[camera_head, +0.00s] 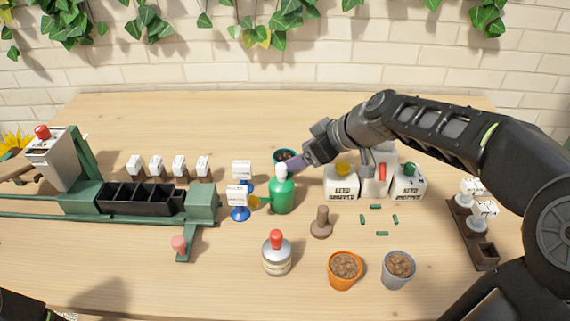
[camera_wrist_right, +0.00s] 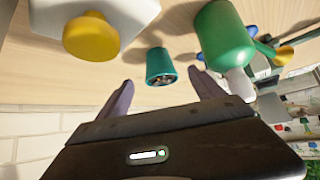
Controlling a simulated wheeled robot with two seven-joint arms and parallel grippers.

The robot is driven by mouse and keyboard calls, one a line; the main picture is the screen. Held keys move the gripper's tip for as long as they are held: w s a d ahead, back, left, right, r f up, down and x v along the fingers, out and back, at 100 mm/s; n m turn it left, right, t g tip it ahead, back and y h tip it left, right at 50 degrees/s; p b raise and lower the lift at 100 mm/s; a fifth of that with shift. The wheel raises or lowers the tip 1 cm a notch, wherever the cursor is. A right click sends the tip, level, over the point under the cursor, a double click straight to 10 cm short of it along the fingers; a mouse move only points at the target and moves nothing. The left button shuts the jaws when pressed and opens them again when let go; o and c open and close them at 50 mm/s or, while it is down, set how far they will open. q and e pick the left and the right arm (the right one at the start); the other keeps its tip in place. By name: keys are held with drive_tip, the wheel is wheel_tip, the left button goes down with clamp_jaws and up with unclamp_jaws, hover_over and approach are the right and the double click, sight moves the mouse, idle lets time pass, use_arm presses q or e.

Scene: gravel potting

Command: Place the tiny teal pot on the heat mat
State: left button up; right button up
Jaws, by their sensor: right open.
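The tiny teal pot (camera_wrist_right: 159,62) stands on the table in the right wrist view, ahead of my open fingers and roughly between them, with a small gap. In the head view the teal pot (camera_head: 283,154) shows its rim and dark contents behind the green bottle, partly hidden by the bottle and my gripper. My right gripper (camera_head: 296,163) reaches in from the right, low beside the pot; its fingers (camera_wrist_right: 163,92) are open and empty. I cannot make out a heat mat in either view.
A green bottle (camera_head: 282,194) stands just in front of the pot. White seed boxes (camera_head: 341,186) with coloured knobs stand to its right; one yellow knob (camera_wrist_right: 91,37) is near my fingers. An orange pot (camera_head: 345,282), grey pot (camera_head: 397,284) and red-capped bottle (camera_head: 277,258) stand in front.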

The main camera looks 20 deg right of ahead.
sight(288, 157)
drive_tip(key=x, duration=0.4)
drive_tip(key=shift+w+a+f, duration=0.1)
drive_tip(key=shift+a+f, duration=0.05)
idle(0.4)
drive_tip(key=c, duration=1.5)
wheel_tip(288, 157, up, 10)
drive_tip(key=shift+r+p, duration=0.1)
drive_tip(key=shift+p, duration=0.8)
